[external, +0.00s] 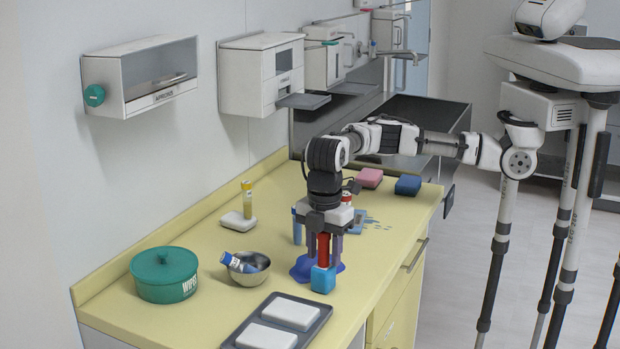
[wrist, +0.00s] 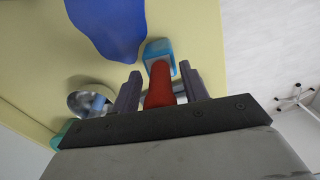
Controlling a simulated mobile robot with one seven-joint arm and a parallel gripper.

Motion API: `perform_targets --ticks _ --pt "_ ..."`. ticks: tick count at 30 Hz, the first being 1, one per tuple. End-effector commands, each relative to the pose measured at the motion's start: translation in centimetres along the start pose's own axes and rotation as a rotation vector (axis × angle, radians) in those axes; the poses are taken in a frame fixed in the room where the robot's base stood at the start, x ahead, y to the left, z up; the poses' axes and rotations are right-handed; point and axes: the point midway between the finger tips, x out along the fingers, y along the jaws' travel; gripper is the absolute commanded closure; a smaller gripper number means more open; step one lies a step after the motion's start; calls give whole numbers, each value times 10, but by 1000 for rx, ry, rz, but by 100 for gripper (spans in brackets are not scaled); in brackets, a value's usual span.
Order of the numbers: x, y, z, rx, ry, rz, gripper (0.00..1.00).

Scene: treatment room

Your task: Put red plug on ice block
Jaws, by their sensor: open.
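The red plug (external: 323,248) is upright between the two fingers of my gripper (external: 324,257). Its lower end meets the top of the light blue ice block (external: 322,281), and it appears to stand there. In the wrist view the red plug (wrist: 159,82) lies between the purple-grey fingers of my gripper (wrist: 161,80), with a gap visible on each side. The ice block (wrist: 157,52) shows just beyond the plug's end. My gripper is open around the plug. The exact contact between plug and block is partly hidden.
A dark blue puddle-like patch (external: 302,270) lies beside the ice block. A metal bowl (external: 251,276) with a bottle, a green tub (external: 164,274) and a grey tray (external: 310,337) with white blocks are nearby. Pink (external: 369,178) and blue (external: 408,185) sponges lie farther back.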

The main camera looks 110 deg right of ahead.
Motion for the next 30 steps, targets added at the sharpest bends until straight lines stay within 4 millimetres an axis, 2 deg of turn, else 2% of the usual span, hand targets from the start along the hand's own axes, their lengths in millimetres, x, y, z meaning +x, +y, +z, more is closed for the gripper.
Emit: perform_targets --ticks 15,21,30 --pt "-100 0 -1 0 2 -1 56" --pt "-117 0 0 -2 1 -1 56" --pt "-119 0 0 -2 0 -1 56"
